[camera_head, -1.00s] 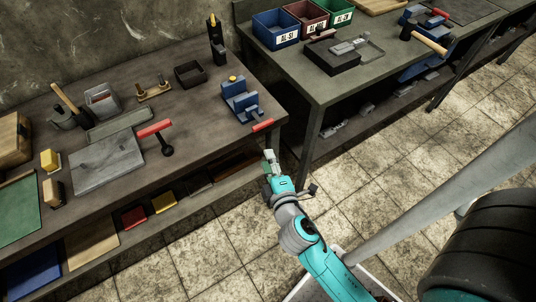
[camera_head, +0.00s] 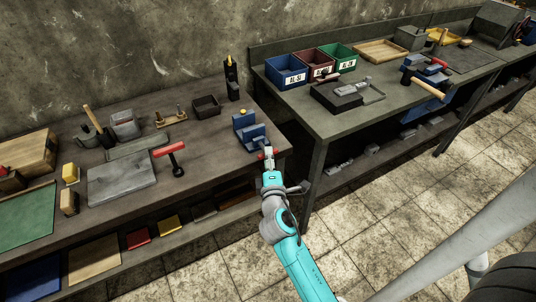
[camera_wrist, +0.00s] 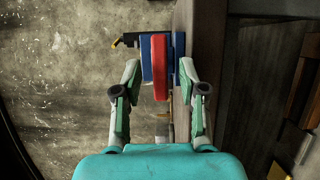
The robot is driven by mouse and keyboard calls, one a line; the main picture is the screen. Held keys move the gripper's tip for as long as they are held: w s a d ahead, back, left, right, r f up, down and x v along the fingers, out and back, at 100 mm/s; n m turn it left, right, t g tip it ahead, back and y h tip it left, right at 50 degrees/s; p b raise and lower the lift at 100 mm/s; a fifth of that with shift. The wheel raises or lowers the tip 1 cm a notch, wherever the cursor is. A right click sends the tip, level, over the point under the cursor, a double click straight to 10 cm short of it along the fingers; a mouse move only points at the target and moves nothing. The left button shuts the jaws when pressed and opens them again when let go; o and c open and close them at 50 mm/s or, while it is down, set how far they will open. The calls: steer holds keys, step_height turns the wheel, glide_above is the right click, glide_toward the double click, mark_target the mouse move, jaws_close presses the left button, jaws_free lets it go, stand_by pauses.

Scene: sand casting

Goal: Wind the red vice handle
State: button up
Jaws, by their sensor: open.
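The red vice handle (camera_head: 261,155) is at the front of the blue vice (camera_head: 249,130), near the right front corner of the left bench. In the wrist view the red handle (camera_wrist: 160,66) stands as an upright bar just beyond and between my fingertips, with the blue vice (camera_wrist: 147,62) behind it. My gripper (camera_head: 268,157) is at the handle, partly covering it in the head view. In the wrist view my gripper (camera_wrist: 160,80) is open, one finger on each side of the handle, with gaps on both sides.
The left bench (camera_head: 215,150) also holds a red-handled tool (camera_head: 172,152), a grey plate (camera_head: 122,178) and a dark box (camera_head: 206,106). The right bench (camera_head: 325,125) stands close by, with coloured bins (camera_head: 287,72) and a hammer (camera_head: 428,87). Floor in front is clear.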

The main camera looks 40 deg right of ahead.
steer(key=shift+x, duration=1.05)
jaws_close()
steer(key=m+g+y, duration=0.1)
steer(key=m, duration=0.2)
steer(key=shift+m+y, duration=0.3)
steer(key=m+y, duration=0.1)
steer(key=m, duration=0.2)
steer(key=shift+y, duration=0.3)
steer(key=m+y, duration=0.2)
steer(key=m, duration=0.1)
steer(key=shift+m+g, duration=0.3)
steer(key=shift+m+y, duration=1.1)
steer(key=shift+m, duration=0.4)
